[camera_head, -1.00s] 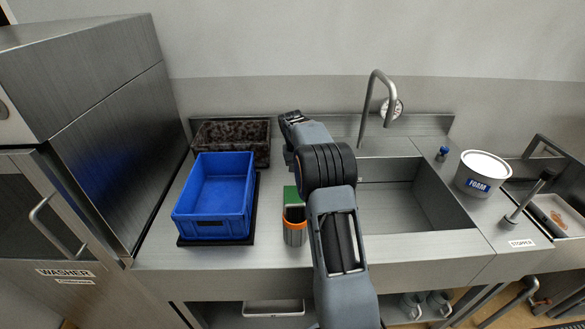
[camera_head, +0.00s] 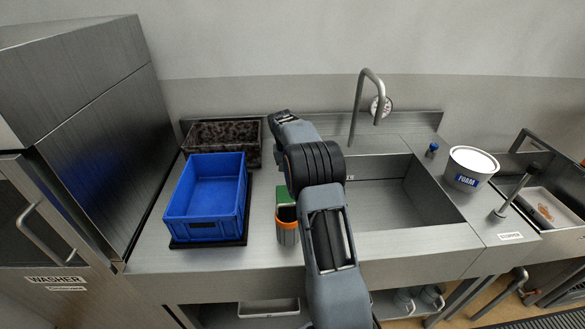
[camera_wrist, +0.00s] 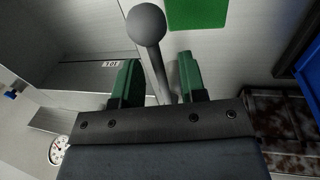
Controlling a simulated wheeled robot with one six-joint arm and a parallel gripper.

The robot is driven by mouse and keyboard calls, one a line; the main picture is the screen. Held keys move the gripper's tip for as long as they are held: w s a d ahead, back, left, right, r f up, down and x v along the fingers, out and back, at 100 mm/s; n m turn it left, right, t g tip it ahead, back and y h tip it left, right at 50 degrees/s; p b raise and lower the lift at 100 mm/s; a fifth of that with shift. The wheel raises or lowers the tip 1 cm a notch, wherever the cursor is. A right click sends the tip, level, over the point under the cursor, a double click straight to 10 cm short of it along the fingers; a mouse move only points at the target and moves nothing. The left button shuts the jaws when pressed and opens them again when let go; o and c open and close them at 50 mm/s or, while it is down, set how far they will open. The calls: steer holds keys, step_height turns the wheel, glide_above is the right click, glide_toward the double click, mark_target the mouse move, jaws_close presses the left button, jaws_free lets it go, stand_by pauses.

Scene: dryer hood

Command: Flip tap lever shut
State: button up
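In the wrist view a grey lever with a round ball knob (camera_wrist: 146,24) shows between the two green fingers of my gripper (camera_wrist: 160,75). The fingers are apart, with a gap on each side of the lever's rod, and no touch shows. The rod's lower end is hidden by the gripper body. In the head view my gripper (camera_head: 281,116) is at the back of the counter, left of the tall curved tap spout (camera_head: 358,95). The lever is not visible there, and the fingertips cannot be made out.
A blue crate (camera_head: 205,200) and a dark speckled bin (camera_head: 222,140) stand left of my arm. An orange-and-grey cup (camera_head: 287,230) with a green item is close beside it. The sink (camera_head: 395,195) is on the right, with a white foam tub (camera_head: 470,168) and upright stopper handle (camera_head: 515,190) beyond.

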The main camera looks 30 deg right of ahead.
steer(key=shift+r, duration=0.1)
step_height(320, 180, up, 13)
steer(key=w+a, duration=0.1)
steer(key=a, duration=0.1)
steer(key=shift+a+r+p, duration=0.2)
steer(key=shift+a+p, duration=0.05)
steer(key=shift+p, duration=0.1)
stand_by(0.4)
steer(key=s+a+r+n+t+y, duration=0.1)
steer(key=s+a+n+t, duration=0.1)
steer(key=s+a, duration=0.65)
steer(key=s+a+r+n+t, duration=0.2)
steer(key=s+a, duration=0.4)
steer(key=s, duration=0.5)
steer(key=s+a+f+n+t+y, duration=0.1)
steer(key=s+a+f, duration=0.2)
steer(key=s+f, duration=0.3)
steer(key=s, duration=0.3)
steer(key=shift+s+f, duration=0.15)
steer(key=shift+f, duration=0.25)
